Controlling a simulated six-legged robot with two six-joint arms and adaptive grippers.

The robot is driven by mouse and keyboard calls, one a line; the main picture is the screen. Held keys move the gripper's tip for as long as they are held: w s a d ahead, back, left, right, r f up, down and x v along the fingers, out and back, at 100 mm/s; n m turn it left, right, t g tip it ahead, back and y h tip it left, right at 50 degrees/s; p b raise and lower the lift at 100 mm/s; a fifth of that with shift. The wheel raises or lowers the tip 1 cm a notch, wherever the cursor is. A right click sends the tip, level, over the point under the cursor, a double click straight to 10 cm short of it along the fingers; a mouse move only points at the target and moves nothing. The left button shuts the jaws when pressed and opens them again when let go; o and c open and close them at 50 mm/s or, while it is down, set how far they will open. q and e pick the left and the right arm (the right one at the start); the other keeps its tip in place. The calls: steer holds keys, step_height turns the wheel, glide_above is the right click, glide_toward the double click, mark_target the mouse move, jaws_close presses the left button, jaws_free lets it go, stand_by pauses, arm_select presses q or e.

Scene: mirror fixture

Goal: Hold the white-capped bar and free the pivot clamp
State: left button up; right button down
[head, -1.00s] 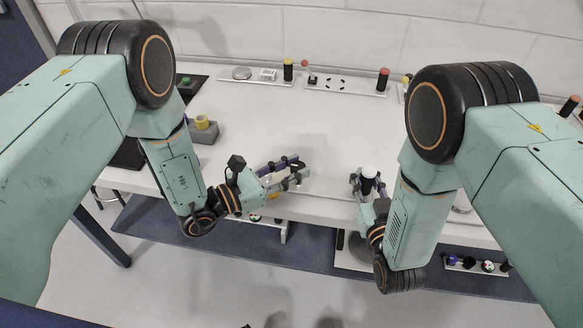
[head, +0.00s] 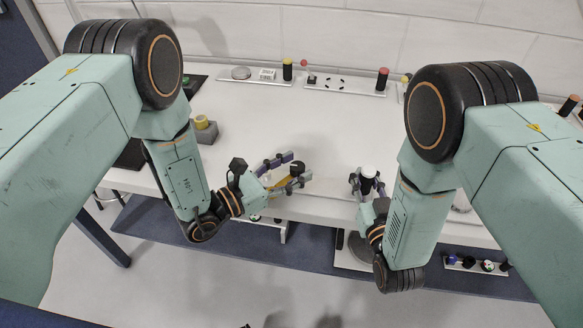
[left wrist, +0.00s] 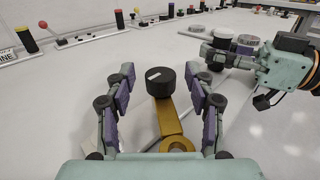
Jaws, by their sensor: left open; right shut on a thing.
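A white-capped bar (head: 368,171) stands upright at the table's front edge in the head view. My right gripper (head: 367,184) is shut on it just below the cap. The pivot clamp is gold with a round black knob (left wrist: 160,81); its gold arm (left wrist: 169,120) and ring show in the left wrist view. In the head view its knob (head: 297,169) shows near the left fingertips. My left gripper (head: 286,172) is open, with its fingers (left wrist: 164,92) on either side of the clamp. Gaps show between the finger pads and the knob. The clamp's lower parts are hidden.
White strips with coloured knobs and buttons (head: 345,84) line the back of the white table (head: 250,125). The middle of the table is clear. A lower rail (head: 470,265) sits below the front edge.

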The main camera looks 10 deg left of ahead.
arm_select(q)
steer(key=v, duration=1.2)
steer(key=shift+c, duration=0.4)
